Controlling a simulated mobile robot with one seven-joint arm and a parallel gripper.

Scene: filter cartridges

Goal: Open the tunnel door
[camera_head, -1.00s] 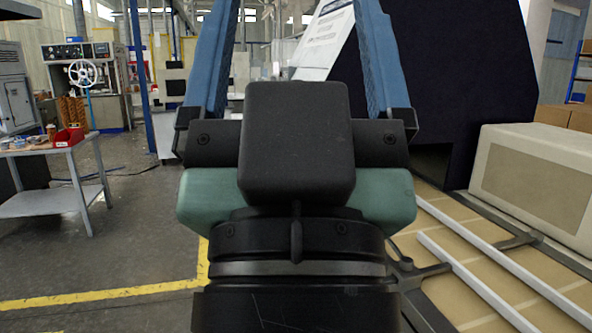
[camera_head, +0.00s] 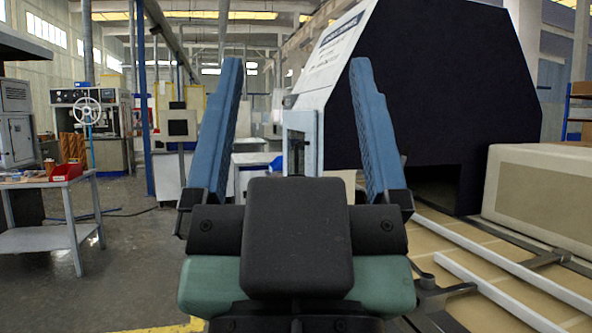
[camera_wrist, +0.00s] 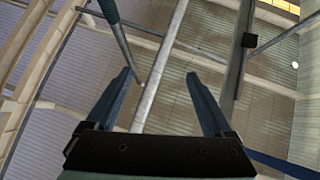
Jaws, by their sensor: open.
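A large dark machine housing (camera_head: 450,100), which seems to be the tunnel, stands right of centre in the head view. It has a sloping white front with printed text (camera_head: 335,38). Below that, a pale upright panel with a dark slot (camera_head: 314,122) shows between my fingers; I cannot tell whether it is the tunnel door. A dark low opening (camera_head: 436,187) is in the housing's side. My gripper (camera_head: 296,65) is open and empty, with blue fingers pointing up and apart. The wrist view shows my gripper (camera_wrist: 158,75) facing the ceiling. No contact with the housing is visible.
A tan conveyor bed (camera_head: 440,229) with white rails (camera_head: 515,285) runs along the right, beside a beige box unit (camera_head: 545,195). A metal cart (camera_head: 55,238) with a red bin (camera_head: 66,172) stands at left. The floor (camera_head: 130,255) between is mostly clear.

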